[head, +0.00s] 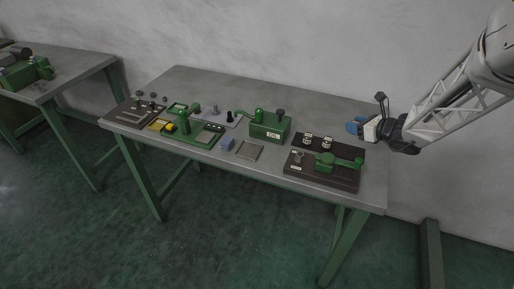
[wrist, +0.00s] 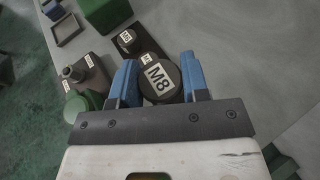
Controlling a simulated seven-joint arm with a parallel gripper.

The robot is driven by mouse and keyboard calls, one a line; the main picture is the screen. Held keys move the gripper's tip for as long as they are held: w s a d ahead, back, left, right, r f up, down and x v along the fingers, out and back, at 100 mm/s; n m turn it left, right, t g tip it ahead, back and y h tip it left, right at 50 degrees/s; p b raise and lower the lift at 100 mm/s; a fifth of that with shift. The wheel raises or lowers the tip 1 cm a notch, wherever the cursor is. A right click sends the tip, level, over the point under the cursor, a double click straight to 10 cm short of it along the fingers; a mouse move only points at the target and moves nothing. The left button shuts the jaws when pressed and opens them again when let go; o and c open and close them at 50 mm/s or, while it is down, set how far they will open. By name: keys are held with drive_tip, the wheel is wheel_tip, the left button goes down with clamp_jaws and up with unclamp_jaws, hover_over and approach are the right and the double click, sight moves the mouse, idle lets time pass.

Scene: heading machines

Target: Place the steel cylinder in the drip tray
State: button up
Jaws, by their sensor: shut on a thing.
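The steel cylinder (wrist: 161,83), dark grey with a white M8 label on its end, sits between the two blue fingers of my gripper (wrist: 158,84) in the wrist view. My gripper is shut on it. In the head view my gripper (head: 352,128) is at the right end of the table, right of the dark rack and apart from the tray; the held cylinder cannot be made out there. The drip tray (head: 240,156), a shallow square frame, lies near the table's front edge. It looks empty and also shows at the top left of the wrist view (wrist: 57,43).
Labelled pieces (head: 307,140) stand on the dark rack beside a green lever device (head: 325,161) on a dark base. A green box (head: 270,127) stands behind the tray, and a small blue block (head: 227,144) lies left of it. Several tools crowd the table's left half.

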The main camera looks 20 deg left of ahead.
drive_tip(key=s+a, duration=0.3)
drive_tip(key=a, duration=0.1)
drive_tip(key=s+a+f, duration=0.1)
drive_tip(key=s+a, duration=0.3)
drive_tip(key=a, duration=0.1)
drive_tip(key=s+a, duration=0.3)
drive_tip(key=a, duration=0.2)
drive_tip(key=shift+s+a+f, duration=0.2)
drive_tip(key=shift+s+f, duration=0.1)
drive_tip(key=shift+s, duration=0.05)
drive_tip(key=s+a+f, duration=0.3)
drive_tip(key=s+a, duration=0.6)
drive_tip(key=s, duration=0.5)
drive_tip(key=shift+a+n+g, duration=0.15)
drive_tip(key=shift+n+g, duration=0.15)
drive_tip(key=shift+f, duration=0.1)
hover_over(249, 151)
drive_tip(key=shift+w+f, duration=0.1)
drive_tip(key=shift+f, duration=0.65)
drive_tip(key=shift+f, duration=1.75)
drive_tip(key=shift+f, duration=0.15)
drive_tip(key=o, duration=0.8)
